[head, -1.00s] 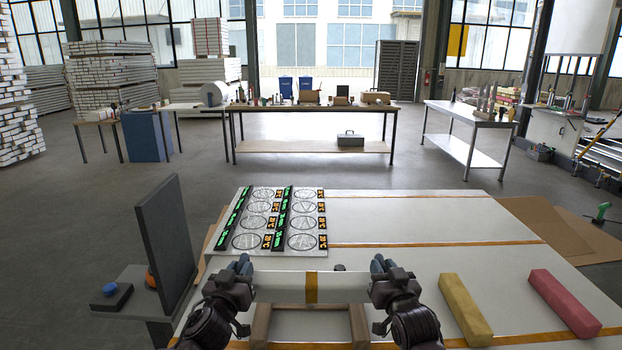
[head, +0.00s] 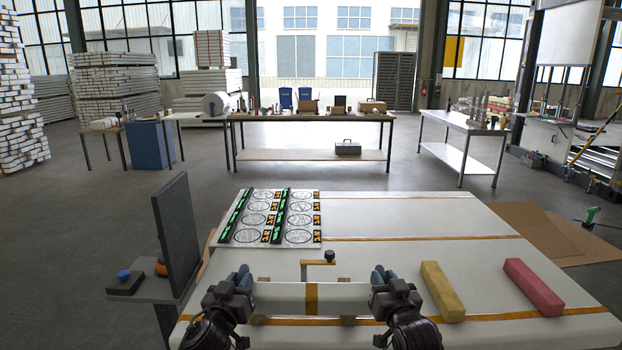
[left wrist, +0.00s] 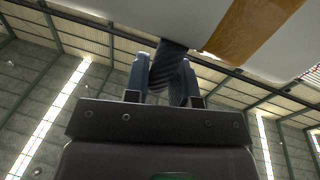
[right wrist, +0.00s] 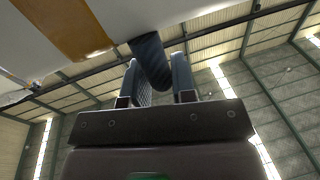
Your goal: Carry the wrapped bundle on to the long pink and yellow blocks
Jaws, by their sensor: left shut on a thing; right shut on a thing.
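The wrapped bundle (head: 285,298) is white with an orange-brown band round its middle. It hangs level between my two grippers, in front of me. My left gripper (head: 241,277) is shut on a dark blue-grey piece at the bundle's left end; this grip also shows in the left wrist view (left wrist: 165,80). My right gripper (head: 380,277) is shut on a like piece at the right end, seen too in the right wrist view (right wrist: 158,75). The long yellow block (head: 442,291) and pink block (head: 533,287) lie apart on the table, right of my right gripper.
The white table (head: 420,215) has orange-brown strips. A panel with round designs (head: 270,217) lies at its far left. A brass-coloured bracket with a black knob (head: 318,262) is just beyond the bundle. A dark upright screen (head: 174,235) stands left. Wooden support parts show under the bundle.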

